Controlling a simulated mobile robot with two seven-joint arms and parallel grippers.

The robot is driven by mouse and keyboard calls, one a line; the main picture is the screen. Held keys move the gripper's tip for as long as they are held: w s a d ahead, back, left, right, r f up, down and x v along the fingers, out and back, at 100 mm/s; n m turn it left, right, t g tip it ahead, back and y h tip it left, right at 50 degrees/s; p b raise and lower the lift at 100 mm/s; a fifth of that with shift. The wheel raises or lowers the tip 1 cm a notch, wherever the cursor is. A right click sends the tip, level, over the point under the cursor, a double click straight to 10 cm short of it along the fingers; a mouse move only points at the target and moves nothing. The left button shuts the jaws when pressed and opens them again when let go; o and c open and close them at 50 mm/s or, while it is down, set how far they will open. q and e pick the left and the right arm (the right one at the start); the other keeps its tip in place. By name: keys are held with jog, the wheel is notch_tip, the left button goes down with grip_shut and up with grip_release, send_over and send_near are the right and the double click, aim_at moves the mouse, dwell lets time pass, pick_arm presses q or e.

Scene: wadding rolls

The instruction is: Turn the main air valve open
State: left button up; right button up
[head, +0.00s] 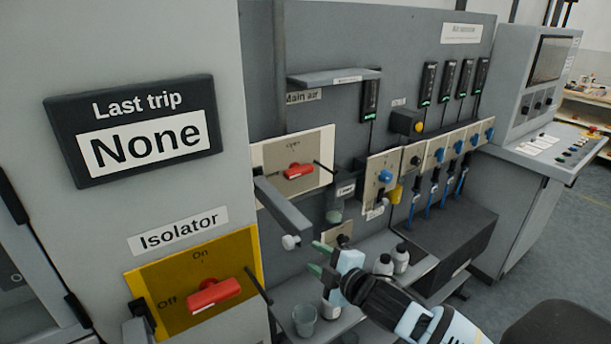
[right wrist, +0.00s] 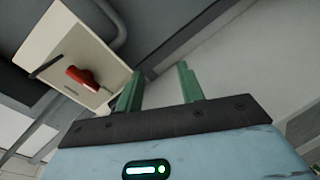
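The main air valve is a red handle (head: 299,171) on a beige plate (head: 322,145) under the "Main air" label (head: 302,97). The handle lies roughly level, below the word "Open" near the plate's top. My right gripper (head: 318,258) is below the plate in the head view, apart from the handle. In the right wrist view the red handle (right wrist: 82,76) and its plate (right wrist: 62,38) are at upper left, outside the fingers. The right gripper (right wrist: 160,70) is open, with nothing between its green fingers. My left gripper is not in view.
The yellow Isolator plate (head: 240,270) with a red handle is at lower left. A cup (head: 304,320) and white bottles (head: 400,258) stand below.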

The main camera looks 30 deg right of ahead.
aim_at(302, 173)
jog(key=w+d+r+n+t, duration=0.1)
jog(key=w+d+r+n, duration=0.1)
jog(key=r, duration=0.5)
jog(key=w+d+r+n+t, duration=0.1)
jog(key=w+d+r+n, duration=0.15)
jog(key=r, duration=0.55)
jog(key=shift+w+a+f+p, duration=0.1)
jog(key=shift+w+a, duration=0.25)
jog(key=shift+w, duration=1)
jog(key=shift+w+a+p, duration=0.1)
jog(key=shift+w+a, duration=0.3)
jog(key=shift+w, duration=0.9)
jog(key=shift+w+a+f+p, duration=0.1)
jog(key=shift+w+a, duration=0.25)
jog(key=shift+w, duration=1)
grip_shut()
